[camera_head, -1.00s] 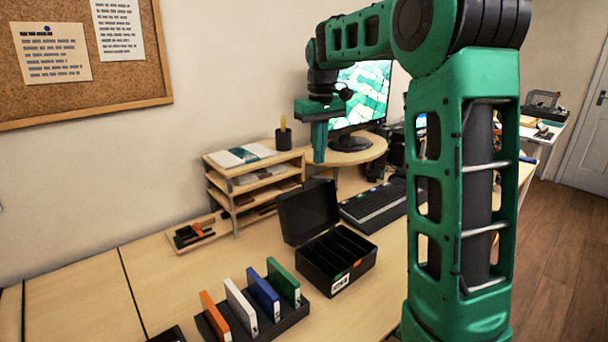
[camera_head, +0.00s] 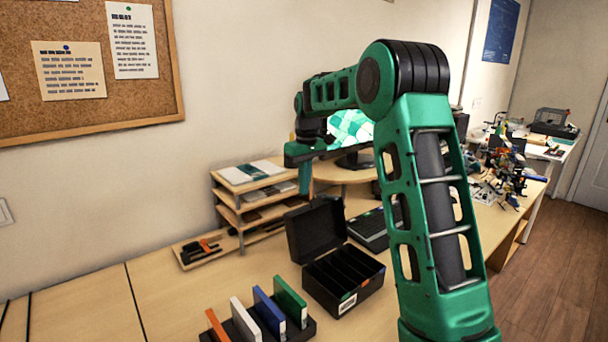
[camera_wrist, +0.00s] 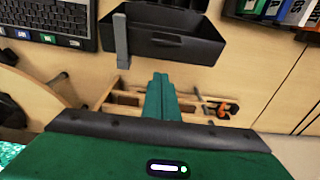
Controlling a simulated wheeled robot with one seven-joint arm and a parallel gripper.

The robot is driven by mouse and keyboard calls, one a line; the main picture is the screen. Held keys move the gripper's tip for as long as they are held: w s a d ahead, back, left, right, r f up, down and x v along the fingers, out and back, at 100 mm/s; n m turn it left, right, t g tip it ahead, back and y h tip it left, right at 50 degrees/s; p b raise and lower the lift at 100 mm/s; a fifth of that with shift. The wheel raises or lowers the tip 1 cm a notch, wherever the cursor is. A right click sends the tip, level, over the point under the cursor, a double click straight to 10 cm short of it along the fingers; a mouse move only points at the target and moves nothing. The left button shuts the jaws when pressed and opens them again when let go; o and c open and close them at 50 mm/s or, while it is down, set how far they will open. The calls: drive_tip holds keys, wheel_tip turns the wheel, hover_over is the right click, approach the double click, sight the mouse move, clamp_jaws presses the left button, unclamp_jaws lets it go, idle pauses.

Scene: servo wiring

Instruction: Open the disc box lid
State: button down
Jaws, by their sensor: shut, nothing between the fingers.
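The black disc box (camera_head: 345,280) stands on the desk, with empty slots inside and a white label on its front. Its lid (camera_head: 315,228) stands raised at the back, hinged open. In the wrist view the open lid (camera_wrist: 175,40) shows at the top, with a grey upright strip at its left end. My gripper (camera_head: 304,180) is shut and empty, pointing down above and behind the lid, apart from it. In the wrist view its closed green fingers (camera_wrist: 160,95) point toward the lid.
A rack holds orange, white, blue and green cases (camera_head: 262,312) in front of the box. A wooden paper shelf (camera_head: 245,195) stands behind, near the wall. A keyboard (camera_head: 370,230) lies right of the box. The desk at front left is clear.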

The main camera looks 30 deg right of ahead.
sight(317, 198)
drive_tip(key=s, duration=0.2)
drive_tip(key=shift+s+d+f, duration=0.25)
drive_tip(key=shift+s, duration=0.25)
drive_tip(key=shift+s+d+r, duration=0.1)
drive_tip(key=shift+s+d, duration=0.05)
drive_tip(key=shift+s, duration=0.25)
drive_tip(key=shift+s+d+r+t, duration=0.2)
drive_tip(key=shift+s+t, duration=0.1)
drive_tip(key=shift+s, duration=0.3)
drive_tip(key=shift+s+d+r+t, duration=0.15)
drive_tip(key=shift+s+t, duration=0.15)
drive_tip(key=shift+s, duration=0.3)
drive_tip(key=shift+s+d+r, duration=0.1)
drive_tip(key=shift+s+r, duration=0.05)
drive_tip(key=shift+s, duration=0.9)
